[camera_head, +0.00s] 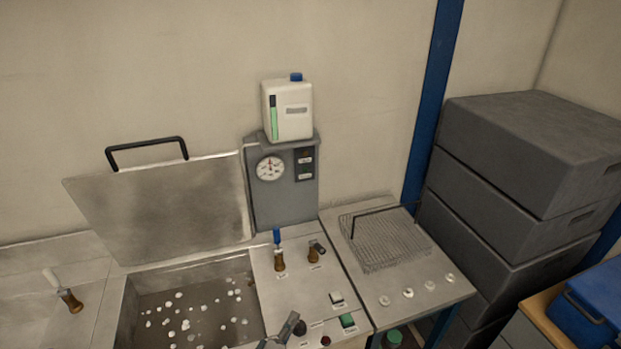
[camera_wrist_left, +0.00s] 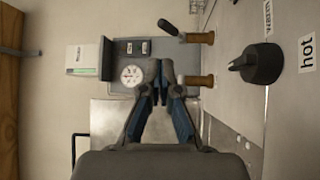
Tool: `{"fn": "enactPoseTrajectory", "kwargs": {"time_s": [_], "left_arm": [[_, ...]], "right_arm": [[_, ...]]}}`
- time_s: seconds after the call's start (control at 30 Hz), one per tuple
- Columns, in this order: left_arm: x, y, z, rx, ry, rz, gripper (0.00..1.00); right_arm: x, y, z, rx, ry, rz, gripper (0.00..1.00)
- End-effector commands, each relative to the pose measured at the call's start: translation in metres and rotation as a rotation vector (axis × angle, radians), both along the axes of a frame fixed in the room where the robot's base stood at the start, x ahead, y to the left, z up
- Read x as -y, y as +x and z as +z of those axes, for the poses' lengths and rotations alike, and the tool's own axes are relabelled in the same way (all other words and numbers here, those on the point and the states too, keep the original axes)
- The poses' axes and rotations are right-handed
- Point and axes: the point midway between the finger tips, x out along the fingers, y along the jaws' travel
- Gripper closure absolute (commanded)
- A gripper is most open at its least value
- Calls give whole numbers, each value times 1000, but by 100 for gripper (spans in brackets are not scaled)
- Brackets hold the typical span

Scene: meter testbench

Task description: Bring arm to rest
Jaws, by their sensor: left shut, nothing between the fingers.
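My left gripper (camera_wrist_left: 161,80) is shut and empty in the wrist view. Its two dark fingers with blue links meet in front of the grey gauge panel, between the camera and the bench. In the head view only a small dark part of the left gripper (camera_head: 288,328) shows at the bottom, over the control strip beside the basin. My right gripper is in neither view.
The steel basin (camera_head: 119,318) stands with its lid (camera_head: 165,212) raised. A gauge panel (camera_head: 284,205) carries a white canister (camera_head: 288,110). Wooden-handled valves (camera_head: 279,260) and a black knob (camera_wrist_left: 257,64) stick up. A wire basket (camera_head: 385,240) and grey crates (camera_head: 530,150) are right.

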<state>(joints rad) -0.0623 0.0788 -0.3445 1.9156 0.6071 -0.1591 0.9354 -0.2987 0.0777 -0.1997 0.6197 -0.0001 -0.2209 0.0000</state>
Motion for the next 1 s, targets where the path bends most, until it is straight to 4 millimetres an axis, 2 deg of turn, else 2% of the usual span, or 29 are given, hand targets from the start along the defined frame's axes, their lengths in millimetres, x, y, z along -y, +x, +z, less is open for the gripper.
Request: {"fn": "enactPoseTrajectory", "kwargs": {"time_s": [0.27, 0.47, 0.67, 0.8, 1.0], "left_arm": [[-3, -25, -30, -59, 242, -40, 100], [-13, -57, -64, -132, 513, -98, 100], [-41, -108, -107, -244, 866, -201, 100], [-71, -151, -132, -343, 1109, -299, 100], [-114, -210, -152, -482, 1369, -447, 100]], "right_arm": [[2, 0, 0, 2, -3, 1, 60], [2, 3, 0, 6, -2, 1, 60], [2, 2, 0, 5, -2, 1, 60], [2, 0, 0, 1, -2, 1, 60], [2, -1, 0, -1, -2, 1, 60]]}}
